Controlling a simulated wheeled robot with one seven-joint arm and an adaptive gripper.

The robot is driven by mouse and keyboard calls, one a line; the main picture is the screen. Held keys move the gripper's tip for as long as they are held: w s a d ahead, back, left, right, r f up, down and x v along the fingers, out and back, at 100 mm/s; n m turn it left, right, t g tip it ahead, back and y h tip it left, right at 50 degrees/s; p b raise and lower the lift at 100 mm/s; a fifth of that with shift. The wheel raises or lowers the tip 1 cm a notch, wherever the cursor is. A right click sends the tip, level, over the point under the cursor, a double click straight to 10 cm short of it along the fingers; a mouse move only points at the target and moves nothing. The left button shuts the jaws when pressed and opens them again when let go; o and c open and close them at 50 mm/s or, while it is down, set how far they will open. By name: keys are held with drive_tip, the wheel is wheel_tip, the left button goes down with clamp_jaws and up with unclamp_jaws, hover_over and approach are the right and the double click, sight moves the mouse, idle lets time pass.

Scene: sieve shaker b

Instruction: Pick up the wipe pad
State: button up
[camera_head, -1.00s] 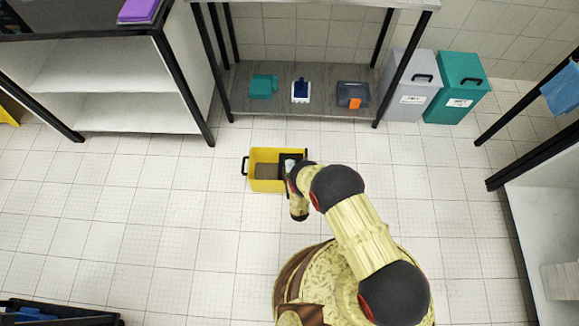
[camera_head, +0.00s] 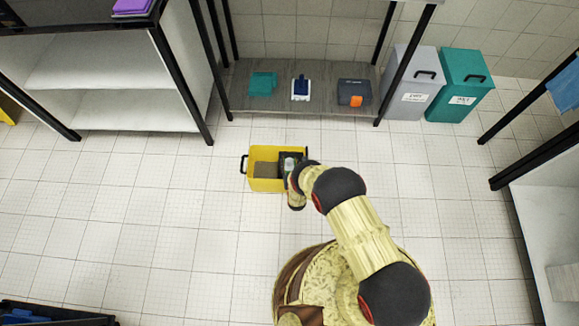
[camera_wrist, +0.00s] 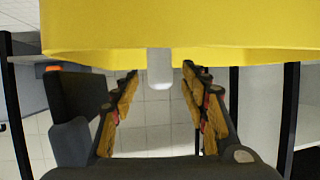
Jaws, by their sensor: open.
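My gripper (camera_wrist: 160,88) is open in the wrist view, its two fingers apart. A white rounded piece (camera_wrist: 159,68) shows between the fingertips, against a yellow wall. I cannot tell whether the fingers touch it. In the head view my arm ends at the right side of a yellow bin (camera_head: 249,183) on the floor. A dark part with a white spot (camera_head: 289,164) shows there, partly hidden by my arm. A flat brown-grey surface (camera_head: 266,170) lies inside the bin. I cannot tell for sure which thing is the wipe pad.
A low shelf (camera_head: 320,107) behind holds a teal item (camera_head: 262,84), a blue and white item (camera_head: 301,88) and a grey box (camera_head: 354,93). Grey (camera_head: 413,85) and teal (camera_head: 460,88) bins stand to its right. The floor left of the yellow bin is clear.

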drive_tip(key=c, duration=1.2)
clamp_jaws()
